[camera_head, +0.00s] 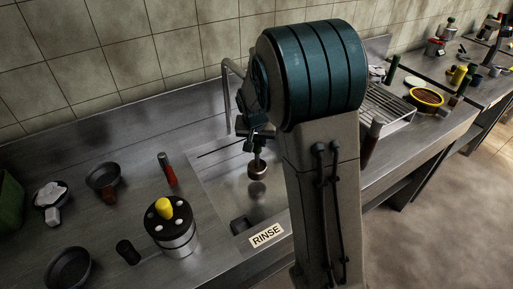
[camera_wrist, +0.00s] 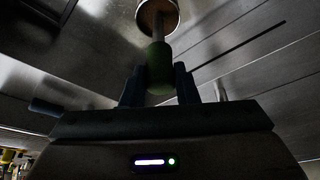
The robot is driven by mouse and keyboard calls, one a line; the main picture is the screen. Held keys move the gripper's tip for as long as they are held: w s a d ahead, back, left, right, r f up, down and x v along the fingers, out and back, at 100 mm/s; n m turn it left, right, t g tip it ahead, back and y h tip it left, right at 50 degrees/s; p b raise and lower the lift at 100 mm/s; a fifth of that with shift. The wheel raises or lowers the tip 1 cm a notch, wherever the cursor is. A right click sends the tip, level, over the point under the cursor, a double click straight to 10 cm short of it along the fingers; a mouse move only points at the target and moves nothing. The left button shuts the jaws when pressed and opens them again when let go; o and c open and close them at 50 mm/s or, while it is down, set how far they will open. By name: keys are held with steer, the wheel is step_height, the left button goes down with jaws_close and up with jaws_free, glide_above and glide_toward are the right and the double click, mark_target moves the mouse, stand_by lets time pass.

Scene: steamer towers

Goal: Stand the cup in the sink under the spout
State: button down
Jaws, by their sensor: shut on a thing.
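My gripper (camera_head: 256,143) is over the sink, pointing down. It is shut on a green-handled tool (camera_wrist: 160,66), gripped by the handle between both fingers in the wrist view. The tool's round metal end (camera_head: 257,168) hangs below the gripper, apart from the fingers; I cannot tell whether this tool is the cup. The sink (camera_head: 212,178) is a steel basin, partly hidden by my arm. A dark object (camera_head: 240,225) lies at the sink's front.
A RINSE label (camera_head: 266,236) is on the front rim. Left of the sink are a red-handled tool (camera_head: 167,168), a round holder with a yellow knob (camera_head: 172,225), a black cylinder (camera_head: 128,251) and dark bowls (camera_head: 103,176). A slatted rack (camera_head: 384,108) stands right of my arm.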

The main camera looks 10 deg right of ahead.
step_height(320, 180, down, 4)
steer(key=shift+r, duration=0.25)
steer(key=c, duration=1.1)
jaws_free()
steer(key=v, duration=1.1)
steer(key=s+n, duration=0.1)
steer(key=s, duration=0.7)
steer(key=s+r+n+y, duration=0.1)
steer(key=s, duration=0.7)
steer(key=s+d+r+n+g, duration=0.1)
steer(key=s, duration=0.6)
steer(key=shift+s+d+r+n+b, duration=0.1)
steer(key=shift+s+r+n+b, duration=0.05)
steer(key=shift+s+n+b, duration=0.2)
